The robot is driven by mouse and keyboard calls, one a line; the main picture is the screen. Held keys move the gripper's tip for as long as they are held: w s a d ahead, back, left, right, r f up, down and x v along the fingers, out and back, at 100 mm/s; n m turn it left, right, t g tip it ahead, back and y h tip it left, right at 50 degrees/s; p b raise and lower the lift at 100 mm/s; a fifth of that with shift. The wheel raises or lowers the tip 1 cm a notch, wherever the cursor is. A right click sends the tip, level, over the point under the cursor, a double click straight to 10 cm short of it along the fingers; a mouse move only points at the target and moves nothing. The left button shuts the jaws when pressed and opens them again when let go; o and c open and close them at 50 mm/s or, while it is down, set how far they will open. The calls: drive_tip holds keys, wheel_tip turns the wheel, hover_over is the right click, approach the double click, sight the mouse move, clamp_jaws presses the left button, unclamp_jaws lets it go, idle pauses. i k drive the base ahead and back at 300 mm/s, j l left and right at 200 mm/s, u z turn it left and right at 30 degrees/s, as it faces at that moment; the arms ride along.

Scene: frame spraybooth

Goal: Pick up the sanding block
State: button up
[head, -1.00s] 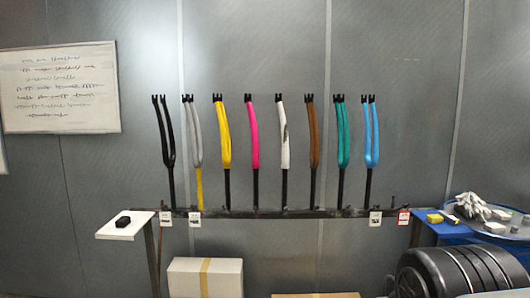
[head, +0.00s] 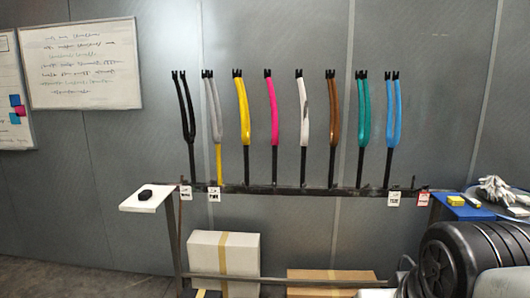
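A small dark block (head: 145,195), which looks like the sanding block, lies on a white shelf (head: 133,208) at the left end of the rack. A small yellow block (head: 456,202) lies on a blue surface (head: 480,213) at the right; I cannot tell what it is. My gripper is not in view.
A dark rail (head: 290,189) carries several upright coloured forks. A white carton (head: 222,262) and a brown carton (head: 330,281) stand below. White gloves (head: 496,189) lie at the right. A large black ribbed shape covers the lower right. The floor at lower left is clear.

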sight(145, 195)
drive_tip(key=u, duration=1.25)
drive_tip(key=i+j+u, duration=0.2)
drive_tip(key=i+u, duration=1.15)
drive_tip(key=i, duration=0.4)
drive_tip(key=i+l+u, duration=0.1)
drive_tip(key=i+u, duration=0.25)
drive_tip(key=i, duration=0.4)
drive_tip(key=i+z, duration=0.45)
drive_tip(key=i, duration=0.2)
drive_tip(key=i+j+z, duration=0.2)
drive_tip(key=i+z, duration=0.25)
drive_tip(key=i, duration=0.2)
drive_tip(key=i+l+z, duration=0.15)
drive_tip(key=i+z, duration=0.15)
drive_tip(key=z, duration=0.15)
drive_tip(key=i+z, duration=0.65)
drive_tip(key=z, duration=0.3)
drive_tip(key=i+z, duration=0.3)
drive_tip(key=i, duration=0.45)
drive_tip(key=i+j+z, duration=0.1)
drive_tip(key=i+z, duration=0.2)
drive_tip(key=i, duration=0.4)
drive_tip(key=i+z, duration=0.25)
drive_tip(key=z, duration=0.15)
drive_tip(key=i+z, duration=0.25)
drive_tip(key=z, duration=0.2)
drive_tip(key=i+j+z, duration=0.2)
drive_tip(key=z, duration=0.2)
